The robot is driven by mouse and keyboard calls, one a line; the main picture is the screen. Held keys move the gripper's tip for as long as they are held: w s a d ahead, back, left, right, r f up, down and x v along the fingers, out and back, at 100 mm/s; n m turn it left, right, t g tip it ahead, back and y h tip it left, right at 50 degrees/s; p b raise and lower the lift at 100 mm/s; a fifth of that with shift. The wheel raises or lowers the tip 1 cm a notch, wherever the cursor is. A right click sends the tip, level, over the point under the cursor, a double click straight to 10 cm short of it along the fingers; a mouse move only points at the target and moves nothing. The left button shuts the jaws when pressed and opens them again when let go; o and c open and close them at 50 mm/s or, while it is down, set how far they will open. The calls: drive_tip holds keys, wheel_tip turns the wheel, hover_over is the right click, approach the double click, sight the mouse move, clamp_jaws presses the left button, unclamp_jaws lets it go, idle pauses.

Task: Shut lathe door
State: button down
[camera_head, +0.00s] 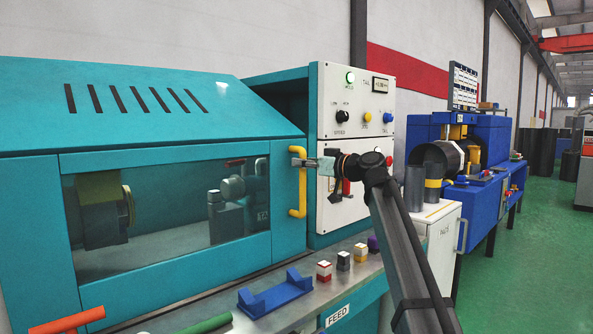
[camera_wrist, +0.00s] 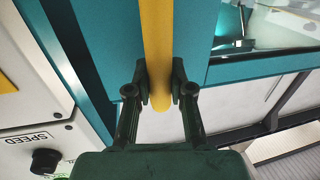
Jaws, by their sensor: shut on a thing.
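The lathe door (camera_head: 285,215) is a teal panel with a wide window, on the front of the teal lathe at left in the head view. Its yellow vertical bar handle (camera_head: 302,195) is at the door's right end, beside the white control panel. My gripper (camera_head: 302,162) reaches the handle's upper part from the right. In the wrist view the handle (camera_wrist: 158,40) runs between the two fingertips of my gripper (camera_wrist: 161,85), which are shut on it. Through the window I see the chuck (camera_head: 105,220) and tailstock parts. I cannot tell whether the door is fully closed.
The white control panel (camera_head: 350,105) with knobs and a lit green lamp stands right of the door. On the ledge in front are a blue holder (camera_head: 275,294), several small blocks, and red and green handles. Grey cylinders (camera_head: 415,188) stand behind my arm. A blue machine is farther right.

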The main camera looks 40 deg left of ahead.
drive_tip(key=w, duration=0.3)
drive_tip(key=shift+w+d, duration=0.1)
drive_tip(key=shift+w, duration=0.05)
drive_tip(key=c, duration=1)
unclamp_jaws()
drive_tip(key=w+d, duration=0.1)
drive_tip(key=d, duration=1.1)
